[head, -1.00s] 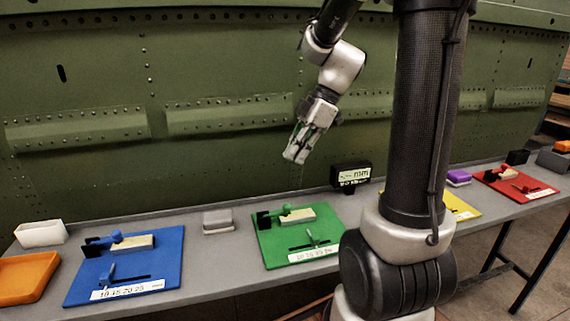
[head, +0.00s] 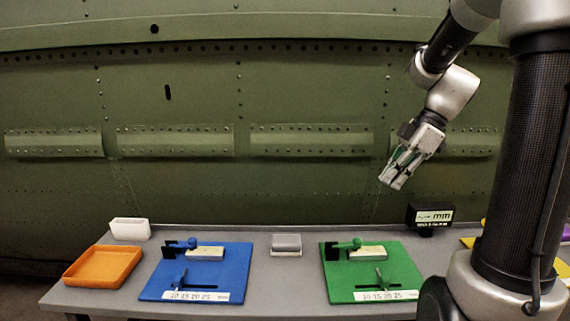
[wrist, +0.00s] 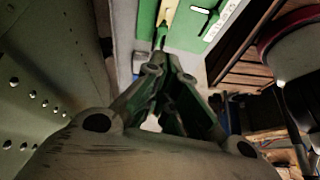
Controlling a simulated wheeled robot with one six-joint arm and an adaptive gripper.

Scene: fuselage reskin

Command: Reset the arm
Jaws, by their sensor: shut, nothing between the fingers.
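My gripper (head: 393,178) hangs in the air in the head view, above the bench and in front of the green fuselage panel. Its fingers point down and to the left, are shut and hold nothing. In the wrist view the fingers (wrist: 160,68) come together at their tips, with the green board (wrist: 190,18) beyond them. In the head view the green board (head: 340,288) lies on the bench below my gripper, well apart from it.
The grey bench (head: 270,312) carries a blue board (head: 232,265), an orange tray (head: 75,280), a white box (head: 130,229), a grey block (head: 286,243) and a black display marked mm (head: 430,215). The riveted fuselage wall (head: 300,90) stands behind. The air left of my gripper is clear.

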